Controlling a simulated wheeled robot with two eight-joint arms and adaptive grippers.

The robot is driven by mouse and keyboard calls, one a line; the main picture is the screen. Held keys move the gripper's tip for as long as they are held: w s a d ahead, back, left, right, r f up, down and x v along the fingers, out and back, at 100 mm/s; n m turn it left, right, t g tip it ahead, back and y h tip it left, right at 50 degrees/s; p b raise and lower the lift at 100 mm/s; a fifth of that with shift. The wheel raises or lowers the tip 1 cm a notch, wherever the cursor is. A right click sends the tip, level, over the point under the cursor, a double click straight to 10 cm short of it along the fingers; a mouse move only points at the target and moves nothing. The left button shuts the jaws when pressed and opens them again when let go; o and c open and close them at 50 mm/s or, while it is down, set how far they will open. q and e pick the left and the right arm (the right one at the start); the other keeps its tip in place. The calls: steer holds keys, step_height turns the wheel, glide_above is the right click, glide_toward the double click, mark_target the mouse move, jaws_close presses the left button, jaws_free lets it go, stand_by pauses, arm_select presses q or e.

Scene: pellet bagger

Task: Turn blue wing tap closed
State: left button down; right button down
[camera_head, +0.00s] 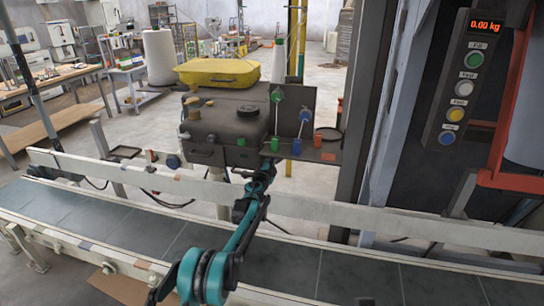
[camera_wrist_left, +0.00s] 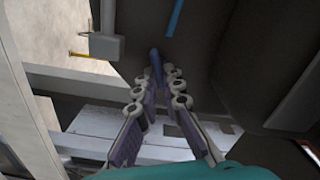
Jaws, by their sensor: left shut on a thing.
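In the left wrist view a dark blue bar (camera_wrist_left: 157,66), which looks like the wing of the blue wing tap, stands between my left fingertips. My left gripper (camera_wrist_left: 156,88) is shut on it. In the head view my left arm comes up from the bottom, and the left gripper (camera_head: 268,164) is small at the front lower edge of the dark machine (camera_head: 228,122). The tap's body and the grip are hidden there by the arm. A blue rod (camera_wrist_left: 174,18) shows beyond the fingertips. My right gripper is not in view.
The dark panel carries a green-topped lever (camera_head: 277,96), a blue-topped lever (camera_head: 305,116) and small green, blue and orange parts. A conveyor with a pale rail (camera_head: 330,218) runs in front. A button box (camera_head: 463,82) hangs at right, its display reading 0.00 kg.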

arm_select(q)
steer(key=shift+d+f+m, duration=0.1)
steer(key=shift+f+m, duration=0.05)
steer(key=shift+m, duration=1)
steer(key=shift+f+m, duration=0.1)
steer(key=shift+m, duration=1.05)
steer(key=c, duration=1.7)
jaws_free()
steer(key=shift+s, duration=0.1)
steer(key=v, duration=1.2)
